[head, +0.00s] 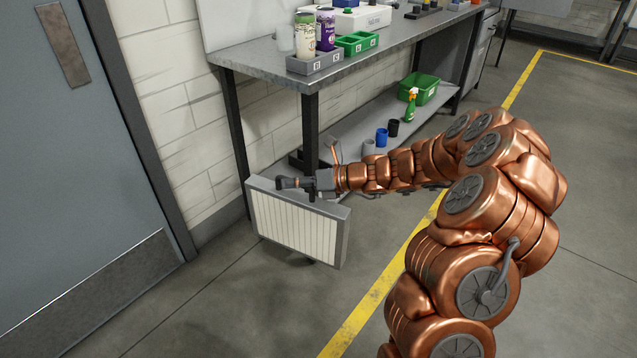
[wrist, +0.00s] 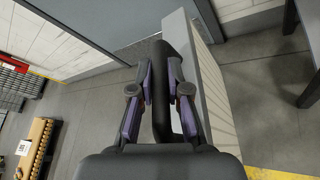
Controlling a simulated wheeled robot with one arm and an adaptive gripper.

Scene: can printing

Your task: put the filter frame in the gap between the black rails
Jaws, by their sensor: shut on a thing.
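The filter frame (head: 295,228) is a flat grey box with a white pleated face. In the head view it hangs upright, slightly tilted, in front of the near end of the workbench, apparently clear of the floor. My gripper (head: 296,184) is at its top edge. In the wrist view my gripper (wrist: 160,88) has its purple-sided fingers shut on both sides of a black handle (wrist: 160,110), with the grey side of the filter frame (wrist: 207,85) running just to the right. I cannot make out the gap between black rails in either view.
The workbench (head: 350,66) has dark legs and a lower shelf with cups, a green bin (head: 418,90) and a spray bottle. A grey door (head: 75,170) stands at left. A yellow floor line (head: 375,300) crosses open floor.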

